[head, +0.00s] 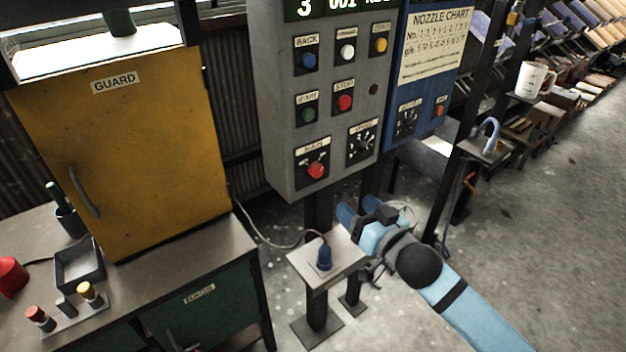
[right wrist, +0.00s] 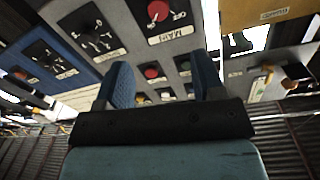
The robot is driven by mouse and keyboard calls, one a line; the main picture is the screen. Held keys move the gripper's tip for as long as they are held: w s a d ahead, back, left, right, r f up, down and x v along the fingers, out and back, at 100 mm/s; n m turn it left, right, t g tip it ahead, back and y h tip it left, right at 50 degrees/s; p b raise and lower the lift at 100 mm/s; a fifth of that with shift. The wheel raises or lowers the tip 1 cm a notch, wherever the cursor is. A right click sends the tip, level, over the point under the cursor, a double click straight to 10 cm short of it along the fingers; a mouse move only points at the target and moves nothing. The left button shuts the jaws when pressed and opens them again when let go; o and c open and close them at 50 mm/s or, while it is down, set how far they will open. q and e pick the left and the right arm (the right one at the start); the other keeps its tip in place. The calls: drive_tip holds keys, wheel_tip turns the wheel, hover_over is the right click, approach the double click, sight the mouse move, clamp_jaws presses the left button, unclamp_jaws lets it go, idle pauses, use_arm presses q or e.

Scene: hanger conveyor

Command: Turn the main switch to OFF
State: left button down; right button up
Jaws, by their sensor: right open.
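The main switch (head: 316,170) is a red knob on a black plate labelled MAIN, at the lower left of the grey control panel (head: 283,120). Its pointing direction is too small to read. In the right wrist view the main switch (right wrist: 157,11) shows upside down at the top, beyond the fingers, with its MAIN label below it. My right gripper (head: 360,208) is open and empty, below and to the right of the switch, apart from it. Its two blue fingers (right wrist: 162,75) stand apart in the right wrist view. My left gripper is not in view.
A speed dial (head: 362,142) sits right of the switch; start and stop buttons (head: 344,102) are above. A small stand (head: 340,262) with a blue plug (head: 324,258) is below the panel. A yellow guard door (head: 130,150) is at left, a blue panel (head: 432,85) at right.

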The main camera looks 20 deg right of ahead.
sight(319, 172)
drive_tip(key=p+x, duration=0.1)
drive_tip(key=x, duration=1.1)
drive_tip(key=shift+w+d, duration=0.1)
drive_tip(key=shift+w, duration=0.1)
drive_tip(key=shift+x, duration=0.75)
drive_tip(key=shift+c, duration=0.4)
drive_tip(key=c, duration=0.9)
drive_tip(key=shift+o, duration=0.2)
